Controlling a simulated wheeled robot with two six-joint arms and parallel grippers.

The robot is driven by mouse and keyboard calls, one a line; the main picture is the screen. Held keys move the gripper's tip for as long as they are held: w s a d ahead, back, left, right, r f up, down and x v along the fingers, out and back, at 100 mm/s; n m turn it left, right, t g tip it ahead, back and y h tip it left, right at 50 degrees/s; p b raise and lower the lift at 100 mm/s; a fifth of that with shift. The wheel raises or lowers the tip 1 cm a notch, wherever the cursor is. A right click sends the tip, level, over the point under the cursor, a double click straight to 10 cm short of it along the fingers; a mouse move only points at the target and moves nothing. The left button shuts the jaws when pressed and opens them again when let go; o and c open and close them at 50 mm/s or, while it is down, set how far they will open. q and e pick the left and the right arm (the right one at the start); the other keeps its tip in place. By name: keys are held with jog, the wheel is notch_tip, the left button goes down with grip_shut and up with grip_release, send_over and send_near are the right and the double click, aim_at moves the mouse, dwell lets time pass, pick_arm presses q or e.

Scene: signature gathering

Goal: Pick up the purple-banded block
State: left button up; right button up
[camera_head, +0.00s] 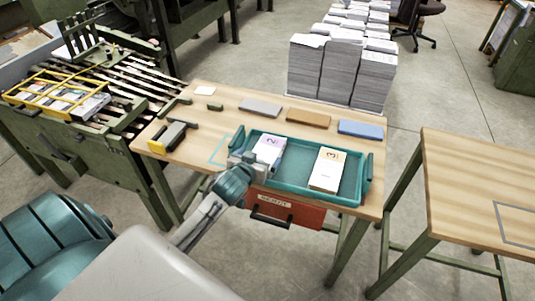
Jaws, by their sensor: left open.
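The purple-banded block (269,149) is a pale stack with a light purple top and a dark numeral. It lies in the left part of the teal tray (350,187). My left gripper (246,161) is open at the tray's left front edge, just left of and nearer than the block. The arm covers that corner of the tray. I cannot tell whether a finger touches the block. A second block with a cream-yellow top (327,169) lies in the tray's right part. My right gripper is out of view.
Behind the tray lie grey (261,107), brown (308,118) and blue (360,130) slabs. A yellow-and-black tool (169,136) stands at the left. A red drawer (287,211) hangs under the table front. A second table (475,175) stands right, across a gap.

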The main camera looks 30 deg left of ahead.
aim_at(266, 152)
pick_arm(q)
jog(key=x, duration=0.5)
jog(key=shift+d+f+p, duration=0.15)
jog(key=shift+d+p, duration=0.15)
jog(key=shift+d, duration=0.05)
jog(key=shift+w+a+f, duration=0.1)
jog(key=shift+w+f, duration=0.05)
jog(key=shift+w, duration=0.05)
jog(key=c, duration=1.2)
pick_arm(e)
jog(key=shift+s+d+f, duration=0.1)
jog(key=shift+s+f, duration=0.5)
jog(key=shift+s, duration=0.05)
pick_arm(q)
jog(key=shift+o, duration=0.2)
